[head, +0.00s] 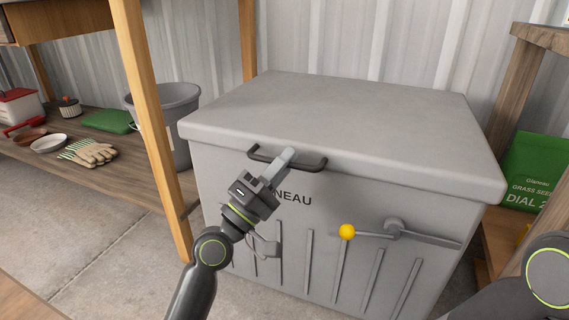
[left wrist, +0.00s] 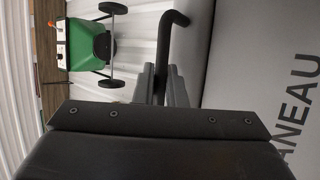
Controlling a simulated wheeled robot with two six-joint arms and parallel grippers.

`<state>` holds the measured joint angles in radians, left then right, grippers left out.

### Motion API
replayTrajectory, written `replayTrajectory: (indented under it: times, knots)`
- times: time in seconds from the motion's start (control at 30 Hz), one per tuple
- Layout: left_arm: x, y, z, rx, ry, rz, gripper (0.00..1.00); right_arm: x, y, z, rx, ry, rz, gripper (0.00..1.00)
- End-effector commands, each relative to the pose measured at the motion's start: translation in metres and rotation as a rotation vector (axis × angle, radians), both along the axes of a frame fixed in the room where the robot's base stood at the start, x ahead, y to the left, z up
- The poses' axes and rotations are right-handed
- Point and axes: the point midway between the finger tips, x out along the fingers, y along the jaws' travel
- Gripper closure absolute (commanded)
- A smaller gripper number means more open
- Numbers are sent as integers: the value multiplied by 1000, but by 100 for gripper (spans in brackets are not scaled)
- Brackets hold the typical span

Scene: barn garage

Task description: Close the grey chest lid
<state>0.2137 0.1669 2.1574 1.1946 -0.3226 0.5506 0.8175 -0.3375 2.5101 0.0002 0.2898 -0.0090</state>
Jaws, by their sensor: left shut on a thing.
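The grey chest (head: 345,205) stands in the middle of the head view, with dark lettering on its front. Its grey lid (head: 350,115) lies down over the top of the box; I see no clear gap under its front edge. A dark bar handle (head: 318,163) sits on the lid's front edge. My left gripper (head: 283,161) is shut on this handle, left of its middle. In the left wrist view the handle (left wrist: 168,40) runs between the fingers (left wrist: 165,84). Part of my right arm shows at the lower right; its gripper is out of view.
A lever with a yellow knob (head: 347,232) is on the chest front. A wooden post (head: 150,120) and a grey bucket (head: 180,115) stand to the left. Gloves (head: 92,152) lie on a low shelf. A green seed box (head: 532,170) is at the right.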

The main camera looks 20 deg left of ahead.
Motion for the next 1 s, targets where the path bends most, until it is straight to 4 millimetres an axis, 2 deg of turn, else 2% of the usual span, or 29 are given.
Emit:
replayTrajectory:
  times: [0.03, 0.43, 0.47, 0.5, 0.53, 0.87, 1.0]
  knots:
    - [1, 0, -11, 8, 22, -4, 100, 0, 0, -2, 0, 0, 1, 31]
    - [2, 0, -13, 10, 27, -2, 100, 0, 0, -3, -3, -1, -3, 31]
    - [2, 0, -13, 10, 27, -2, 87, 0, 0, -3, -3, 0, -2, 31]
    - [2, 0, -13, 10, 27, -2, 81, 0, 0, -3, -3, 0, -2, 31]
    - [2, 0, -13, 9, 27, -2, 80, 0, 0, -3, -3, 0, -2, 31]
    - [2, 0, -10, 8, 20, -1, 80, 3, 0, -4, -3, 11, -6, 31]
    - [-6, 5, -17, 8, 21, -1, 80, 2, 0, -7, -4, 10, -6, 31]
